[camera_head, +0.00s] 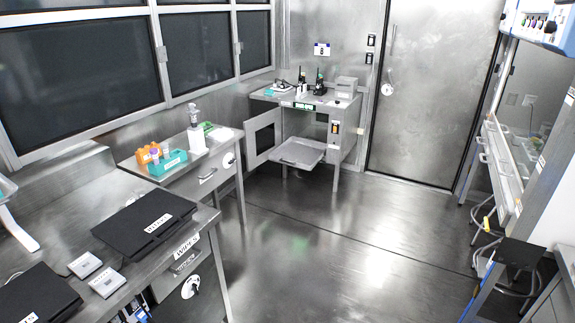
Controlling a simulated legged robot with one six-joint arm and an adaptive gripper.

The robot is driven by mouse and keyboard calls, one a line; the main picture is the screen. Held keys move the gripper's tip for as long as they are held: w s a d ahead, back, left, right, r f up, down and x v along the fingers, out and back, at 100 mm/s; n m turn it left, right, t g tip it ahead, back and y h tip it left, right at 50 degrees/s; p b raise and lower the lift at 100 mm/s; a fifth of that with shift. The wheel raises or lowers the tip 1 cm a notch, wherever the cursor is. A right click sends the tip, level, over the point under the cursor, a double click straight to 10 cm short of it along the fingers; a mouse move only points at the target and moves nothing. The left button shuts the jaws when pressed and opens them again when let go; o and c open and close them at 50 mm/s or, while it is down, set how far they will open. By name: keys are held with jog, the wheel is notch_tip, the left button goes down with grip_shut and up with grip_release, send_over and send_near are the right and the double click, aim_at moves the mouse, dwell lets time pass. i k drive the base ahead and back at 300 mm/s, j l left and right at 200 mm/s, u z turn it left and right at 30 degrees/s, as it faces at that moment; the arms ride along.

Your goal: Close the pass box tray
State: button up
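The pass box (343,148) is a metal cabinet in the back corner, left of the large steel door. Its tray (299,152) is pulled out toward the room and looks flat and empty. The pass box door (263,139) is swung open to the left of the tray. An orange switch or label shows on the cabinet's right front. My gripper is not in view, so I cannot see whether it is open or shut.
Steel counters with black laptops (146,222), an orange rack (152,153) and a teal rack (167,164) line the left. Radios (320,84) stand on top of the pass box. A bench with stools (487,215) is at right. The middle floor (335,240) is clear.

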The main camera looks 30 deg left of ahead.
aim_at(304, 153)
jog(key=i+j, duration=0.3)
jog(key=j, duration=0.15)
jog(key=i+j, duration=0.65)
jog(key=i, duration=0.2)
jog(key=i+j, duration=0.3)
jog(key=i, duration=0.15)
jog(key=i+j, duration=0.3)
jog(key=i, duration=0.2)
jog(key=i+j, duration=0.3)
jog(key=i, duration=0.15)
jog(key=i+j, duration=0.3)
jog(key=i, duration=0.2)
jog(key=i+j, duration=0.3)
jog(key=i, duration=0.15)
jog(key=i+j, duration=0.15)
jog(key=j, duration=0.2)
jog(key=i+j, duration=0.1)
jog(key=j, duration=0.3)
jog(key=i+j, duration=0.15)
jog(key=j, duration=0.2)
jog(key=i+j, duration=0.1)
jog(key=j, duration=0.3)
jog(key=i+j, duration=0.15)
jog(key=j, duration=0.2)
